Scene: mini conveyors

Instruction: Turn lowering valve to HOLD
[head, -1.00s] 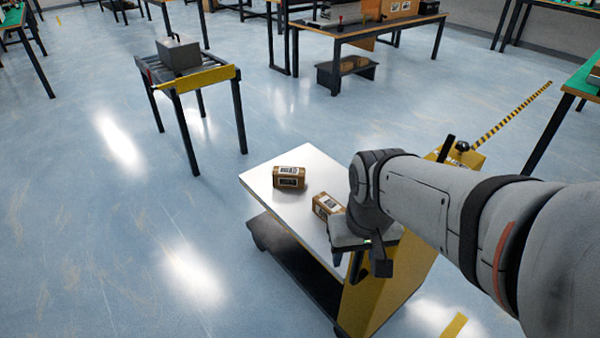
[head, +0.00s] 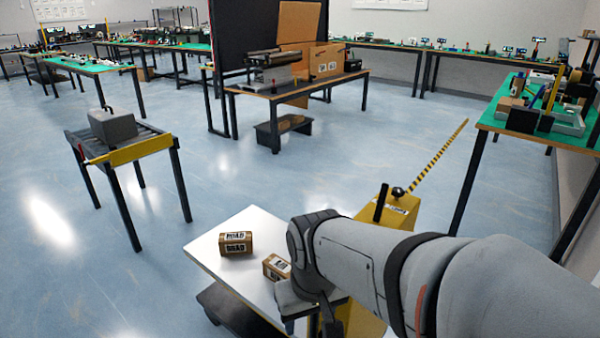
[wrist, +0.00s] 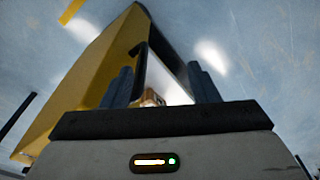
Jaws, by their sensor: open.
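A yellow cart column (head: 400,218) stands at the cart's right end, partly behind my arm. On its top are an upright black lever (head: 381,203), a dark round knob (head: 398,192), a small label and a black-and-yellow striped bar (head: 437,156) slanting up to the right. I cannot tell which part is the lowering valve or read its setting. My gripper (head: 312,318) is over the cart's near side, below and left of these controls. In the wrist view its two fingers (wrist: 162,85) are apart with nothing held, and the yellow column (wrist: 62,95) shows beyond and left.
The cart's white top (head: 205,250) carries two brown boxes, one at the left (head: 236,244) and one beside my wrist (head: 276,267). A roller stand (head: 142,148) with a grey box is at the left. A green-topped bench is at the right. The floor between is clear.

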